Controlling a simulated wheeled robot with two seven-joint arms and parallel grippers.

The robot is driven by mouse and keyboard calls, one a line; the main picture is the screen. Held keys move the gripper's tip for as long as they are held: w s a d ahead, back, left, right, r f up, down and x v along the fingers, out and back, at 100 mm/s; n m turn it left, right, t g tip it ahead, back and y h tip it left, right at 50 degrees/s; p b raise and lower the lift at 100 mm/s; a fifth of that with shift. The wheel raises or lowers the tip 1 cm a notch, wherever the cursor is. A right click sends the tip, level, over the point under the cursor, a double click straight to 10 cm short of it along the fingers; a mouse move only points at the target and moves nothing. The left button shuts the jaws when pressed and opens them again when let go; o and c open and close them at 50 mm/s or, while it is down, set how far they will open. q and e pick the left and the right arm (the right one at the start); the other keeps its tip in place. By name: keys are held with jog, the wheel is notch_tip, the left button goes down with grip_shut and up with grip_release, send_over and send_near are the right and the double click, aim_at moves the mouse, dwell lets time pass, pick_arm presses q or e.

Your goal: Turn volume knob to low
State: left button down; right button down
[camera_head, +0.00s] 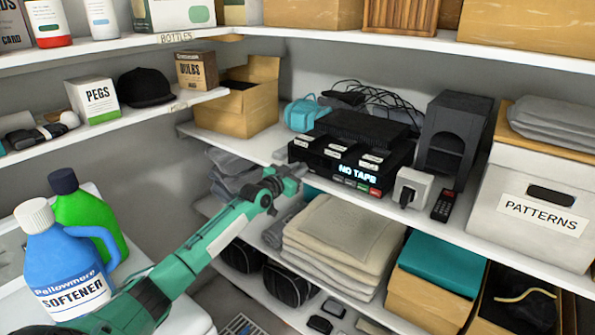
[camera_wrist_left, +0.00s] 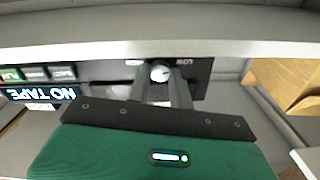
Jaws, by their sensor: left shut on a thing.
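The black tape player (camera_head: 395,178) stands on the middle shelf, its front display lit with "NO TAPE". The volume knob (camera_wrist_left: 160,72), dark with a pale face, shows in the left wrist view on the player's front panel (camera_wrist_left: 106,71), upside down there. A "LOW" label (camera_wrist_left: 183,62) is beside the knob. My left gripper (camera_head: 289,180) reaches the left end of the player and hides the knob in the head view. In the wrist view its two fingers (camera_wrist_left: 163,88) are shut on the knob from both sides. My right gripper is not in view.
A cardboard box (camera_head: 238,108) stands left of the player. A white plug adapter (camera_head: 412,188) and a remote (camera_head: 443,206) lie to its right. Folded blankets (camera_head: 340,240) fill the shelf below. Blue softener (camera_head: 65,265) and green bottles (camera_head: 85,215) stand near my left arm.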

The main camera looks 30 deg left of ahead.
pick_arm(q)
jog(key=shift+n, duration=1.5)
jog(key=c, duration=1.3)
grip_release()
jog(key=shift+o, duration=0.2)
jog(key=shift+s+p, duration=0.3)
jog(key=shift+s, duration=0.25)
jog(key=s+a+p, duration=0.1)
jog(key=s+p, duration=0.6)
jog(key=s, duration=0.5)
jog(key=shift+s, duration=0.35)
